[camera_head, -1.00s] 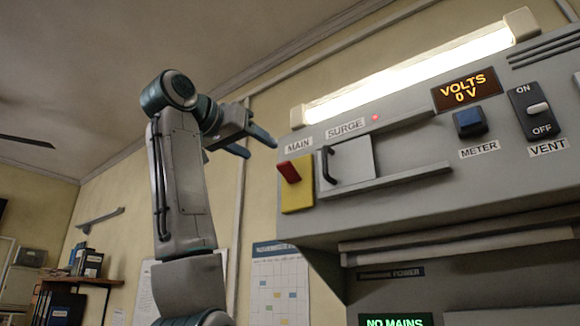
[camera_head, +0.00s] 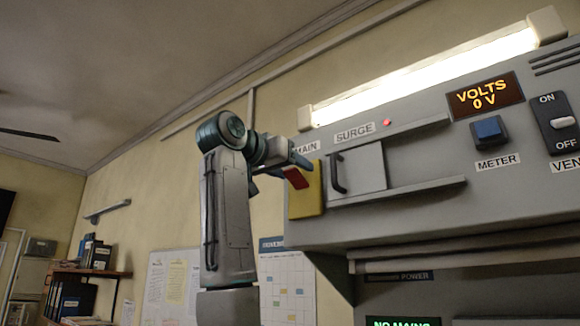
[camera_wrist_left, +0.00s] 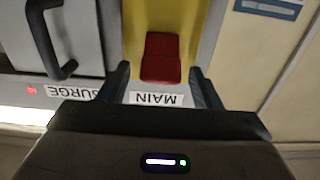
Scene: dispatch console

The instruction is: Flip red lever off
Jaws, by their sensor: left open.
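The red lever (camera_head: 297,178) labelled MAIN sits on a yellow plate (camera_head: 306,202) at the left end of the grey console, partly covered by my gripper. In the left wrist view the red lever (camera_wrist_left: 161,56) shows between the two dark fingers on its yellow plate (camera_wrist_left: 192,12). My left gripper (camera_head: 287,166) is open at the lever, one finger to each side. I cannot tell whether either finger touches it. The wrist view shows the open left gripper (camera_wrist_left: 160,72) too. My right gripper is not in view.
Right of the lever is the SURGE cover (camera_head: 360,172) with a black handle (camera_head: 337,173). A lit lamp (camera_head: 425,77) runs above.

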